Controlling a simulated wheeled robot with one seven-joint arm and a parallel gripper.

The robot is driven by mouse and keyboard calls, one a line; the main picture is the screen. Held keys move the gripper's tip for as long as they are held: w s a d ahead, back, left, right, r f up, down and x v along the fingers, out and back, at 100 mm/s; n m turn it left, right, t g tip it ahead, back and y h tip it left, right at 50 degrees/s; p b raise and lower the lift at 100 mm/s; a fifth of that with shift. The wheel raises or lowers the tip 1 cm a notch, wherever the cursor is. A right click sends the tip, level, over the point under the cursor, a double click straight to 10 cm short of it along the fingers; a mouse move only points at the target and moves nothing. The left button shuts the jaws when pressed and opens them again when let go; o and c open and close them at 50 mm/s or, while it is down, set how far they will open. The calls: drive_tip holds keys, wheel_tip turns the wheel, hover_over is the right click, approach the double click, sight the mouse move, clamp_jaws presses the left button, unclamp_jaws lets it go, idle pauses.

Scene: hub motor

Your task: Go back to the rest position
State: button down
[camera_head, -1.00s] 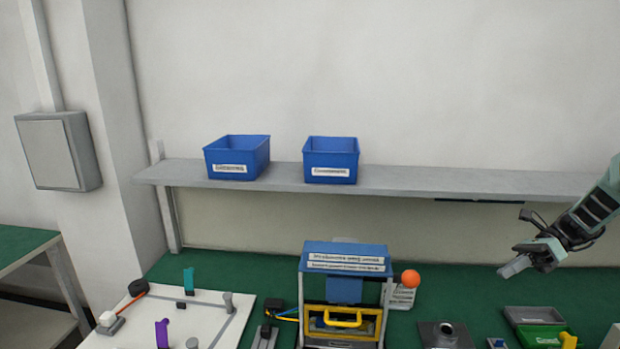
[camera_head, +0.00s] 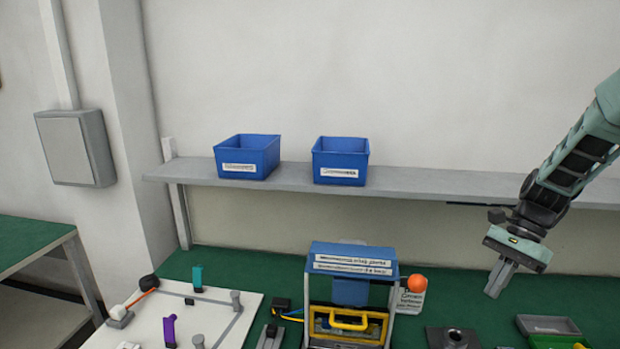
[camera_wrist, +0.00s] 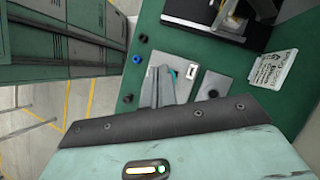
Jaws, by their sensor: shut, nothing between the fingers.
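My gripper (camera_head: 497,279) is at the right of the head view, above the green bench and pointing down. Its fingers are together with nothing between them. The fingers (camera_wrist: 158,86) also show in the wrist view, close together over the green surface. My arm comes in from the right edge of the head view. The gripper is apart from the objects on the bench.
Two blue bins (camera_head: 246,157) and (camera_head: 341,161) stand on a grey shelf (camera_head: 430,190). Wall space above the shelf is clear.

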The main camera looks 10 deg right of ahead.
drive_tip(key=s+a+r+n+t+h, duration=0.5)
drive_tip(key=s+a+n, duration=0.45)
drive_tip(key=n, duration=0.55)
drive_tip(key=s+a+f+n+g+b, duration=0.1)
drive_tip(key=s+a+f+n+b, duration=0.2)
drive_tip(key=s+a, duration=0.3)
drive_tip(key=s+a+f+n+g+b, duration=0.1)
drive_tip(key=s+a+f+n+b, duration=0.2)
drive_tip(key=s+a, duration=0.4)
drive_tip(key=a+n+b, duration=0.1)
drive_tip(key=a+n, duration=0.1)
drive_tip(key=a, duration=0.4)
drive_tip(key=shift+g, duration=0.3)
drive_tip(key=shift+s+a, duration=0.1)
